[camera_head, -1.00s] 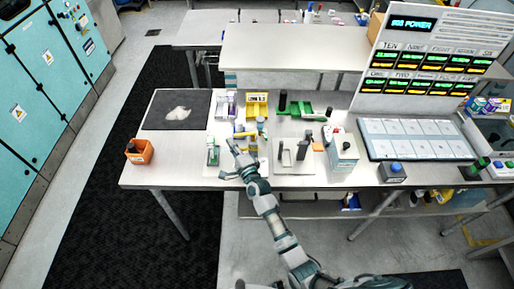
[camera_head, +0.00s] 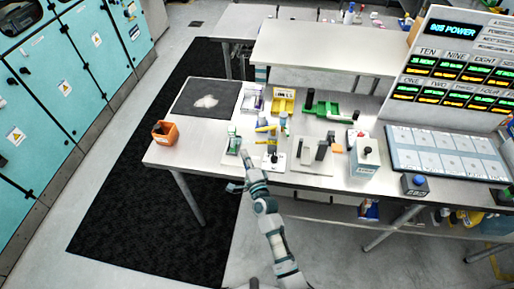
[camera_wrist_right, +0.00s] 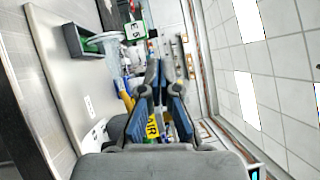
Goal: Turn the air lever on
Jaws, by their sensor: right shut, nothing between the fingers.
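A yellow lever-like part (camera_head: 267,128) stands on a white-based module near the table's front, with a blue-topped part (camera_head: 283,117) beside it. In the right wrist view, a yellow label reading "AIR" (camera_wrist_right: 152,128) shows between my finger links, and yellow and blue parts (camera_wrist_right: 124,94) show left of the fingers. My right gripper (camera_head: 245,156) is shut and empty, at the table's front edge, left of the yellow part and just below the green module. Its closed fingers also show in the right wrist view (camera_wrist_right: 160,72). Contact with the lever cannot be told. My left gripper is out of view.
A green module (camera_head: 234,143) sits close to my right gripper. An orange bin (camera_head: 165,132) is at the table's left corner. A dark mat (camera_head: 190,104) lies back left.

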